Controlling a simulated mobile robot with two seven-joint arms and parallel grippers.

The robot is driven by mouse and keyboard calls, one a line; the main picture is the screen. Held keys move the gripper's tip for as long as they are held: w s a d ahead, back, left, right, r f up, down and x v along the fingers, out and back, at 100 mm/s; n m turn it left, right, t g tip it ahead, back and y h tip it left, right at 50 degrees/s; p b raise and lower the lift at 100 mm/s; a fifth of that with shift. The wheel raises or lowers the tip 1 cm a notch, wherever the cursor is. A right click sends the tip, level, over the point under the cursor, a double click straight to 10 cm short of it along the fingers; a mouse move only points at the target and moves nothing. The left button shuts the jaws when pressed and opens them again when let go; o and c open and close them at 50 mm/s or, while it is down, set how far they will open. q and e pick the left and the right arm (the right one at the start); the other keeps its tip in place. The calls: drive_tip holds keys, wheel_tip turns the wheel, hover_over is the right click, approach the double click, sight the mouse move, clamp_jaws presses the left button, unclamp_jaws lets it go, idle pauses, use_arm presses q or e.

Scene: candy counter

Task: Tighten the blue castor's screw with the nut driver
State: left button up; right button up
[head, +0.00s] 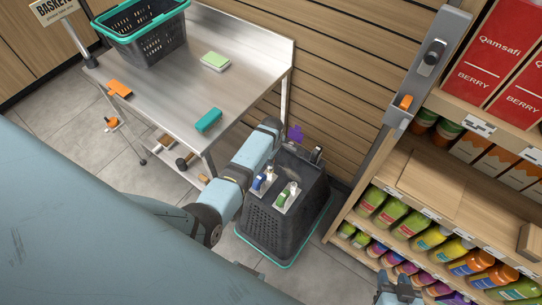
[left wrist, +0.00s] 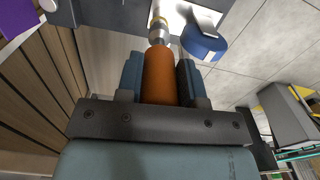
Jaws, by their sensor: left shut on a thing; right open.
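An upturned black basket (head: 285,225) stands on the floor in the head view, castors on its upper face. The blue castor (head: 260,182) sits beside the green castor (head: 287,194). My left gripper (left wrist: 158,78) is shut on the orange handle of the nut driver (left wrist: 160,72). The driver's metal shaft points at the pale plate next to the blue castor's wheel (left wrist: 204,44); I cannot tell whether its tip sits on the screw. My right gripper (head: 398,292) is open and empty at the bottom edge, apart from the basket.
A steel table (head: 168,85) stands behind my left arm, with a teal-rimmed basket (head: 150,40), an orange item (head: 120,88), a teal item (head: 208,120) and a green block (head: 215,62). A purple piece (head: 295,132) shows near the slatted wall. Stocked shelves (head: 430,190) bound the right side.

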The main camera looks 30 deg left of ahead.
use_arm(q)
drive_tip(key=shift+n, duration=0.6)
drive_tip(key=shift+w+n, duration=0.1)
drive_tip(key=shift+n, duration=1)
drive_tip(key=shift+n, duration=1.2)
drive_tip(key=shift+r+p, duration=0.1)
drive_tip(key=shift+p, duration=0.3)
drive_tip(key=shift+f+b, duration=0.7)
drive_tip(key=shift+f, duration=0.3)
drive_tip(key=shift+a, duration=0.1)
